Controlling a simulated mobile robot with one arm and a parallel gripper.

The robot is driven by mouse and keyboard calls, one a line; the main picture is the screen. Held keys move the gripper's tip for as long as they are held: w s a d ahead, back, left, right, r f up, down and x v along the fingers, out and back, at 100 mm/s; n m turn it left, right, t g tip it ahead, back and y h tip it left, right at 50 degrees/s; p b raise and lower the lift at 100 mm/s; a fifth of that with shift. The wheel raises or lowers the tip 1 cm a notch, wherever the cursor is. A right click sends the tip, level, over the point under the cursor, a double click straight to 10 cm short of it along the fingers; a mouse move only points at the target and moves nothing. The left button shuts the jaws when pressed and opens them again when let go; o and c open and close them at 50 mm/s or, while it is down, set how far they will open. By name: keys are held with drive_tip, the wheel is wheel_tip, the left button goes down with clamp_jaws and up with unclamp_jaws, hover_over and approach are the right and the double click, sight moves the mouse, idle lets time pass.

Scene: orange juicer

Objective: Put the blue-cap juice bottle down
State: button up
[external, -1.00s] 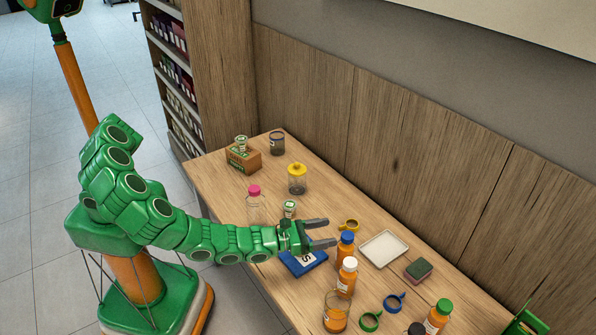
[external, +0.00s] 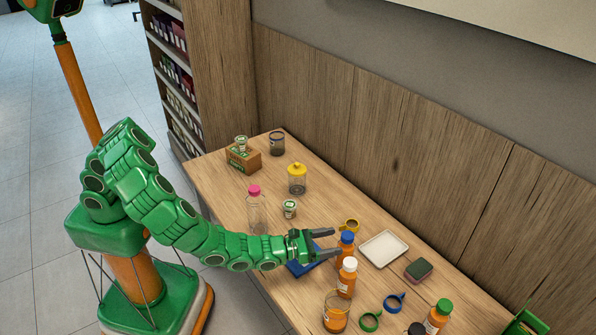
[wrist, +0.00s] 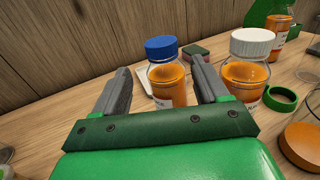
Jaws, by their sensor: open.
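The blue-cap juice bottle (external: 346,247) stands upright on the wooden table, filled with orange juice. In the wrist view the bottle (wrist: 167,85) shows between the two grey fingertips, nearer the right one; its lower part is partly hidden. My gripper (external: 335,243) is open, its fingertips close to the bottle in the external view. I cannot tell whether either finger touches it. A white-cap juice bottle (external: 347,278) stands just in front of it, and in the wrist view the white-cap bottle (wrist: 248,72) is right outside the right finger.
A white tray (external: 384,249) and a sponge (external: 418,270) lie right of the bottle. A glass of juice (external: 336,312), blue ring (external: 395,302) and green ring (external: 370,321) stand in front. A blue flat object (external: 304,268) lies under my arm.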

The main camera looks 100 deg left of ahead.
sight(342, 240)
drive_tip(key=shift+d+x, duration=0.2)
drive_tip(key=shift+x, duration=2.55)
drive_tip(key=shift+w+r, duration=0.1)
drive_tip(key=shift+r, duration=0.1)
clamp_jaws()
